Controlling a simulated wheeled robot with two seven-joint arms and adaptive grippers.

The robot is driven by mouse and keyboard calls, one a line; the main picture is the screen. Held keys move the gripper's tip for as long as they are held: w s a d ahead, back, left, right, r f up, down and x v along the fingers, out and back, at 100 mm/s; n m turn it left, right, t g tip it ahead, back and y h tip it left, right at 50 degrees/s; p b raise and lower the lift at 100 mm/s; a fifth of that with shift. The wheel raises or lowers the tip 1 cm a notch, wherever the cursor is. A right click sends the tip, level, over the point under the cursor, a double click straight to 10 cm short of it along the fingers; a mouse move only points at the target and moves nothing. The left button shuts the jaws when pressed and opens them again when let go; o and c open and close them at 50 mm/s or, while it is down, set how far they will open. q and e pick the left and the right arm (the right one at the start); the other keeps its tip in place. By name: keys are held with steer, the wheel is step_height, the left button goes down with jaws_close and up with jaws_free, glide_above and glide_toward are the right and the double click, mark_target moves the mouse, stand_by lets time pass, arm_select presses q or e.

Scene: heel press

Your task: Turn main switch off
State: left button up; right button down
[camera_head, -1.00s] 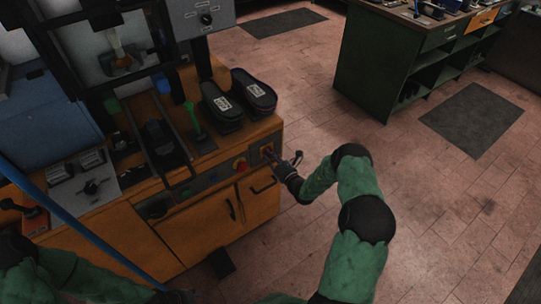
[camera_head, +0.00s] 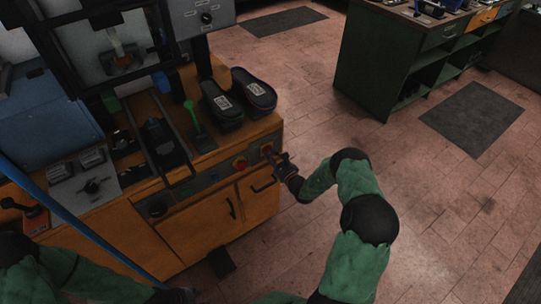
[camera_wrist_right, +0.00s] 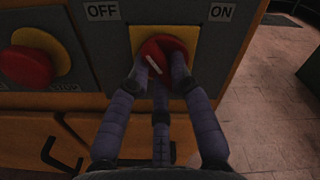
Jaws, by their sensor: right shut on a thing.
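The main switch is a red rotary knob (camera_wrist_right: 164,50) on a yellow plate (camera_wrist_right: 191,37), between an OFF label (camera_wrist_right: 102,11) on the left and an ON label (camera_wrist_right: 221,12) on the right. A white mark on the knob slants from upper left to lower right. My right gripper (camera_wrist_right: 163,74) is shut on the knob, its fingers on both sides and below, hiding part of it. In the head view, my right gripper (camera_head: 274,157) is at the switch plate (camera_head: 267,149) on the press's front panel.
A red stop button (camera_wrist_right: 27,65) on yellow sits left of the switch; it also shows in the head view (camera_head: 240,164). Cabinet handles (camera_head: 264,185) stick out below. Black soles (camera_head: 254,91) lie on the bench above. The floor to the right is open.

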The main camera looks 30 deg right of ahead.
steer(key=shift+f+n, duration=0.1)
steer(key=shift+n, duration=1.1)
steer(key=c, duration=1.1)
jaws_free()
steer(key=s, duration=0.8)
steer(key=s+d, duration=0.1)
steer(key=s, duration=0.3)
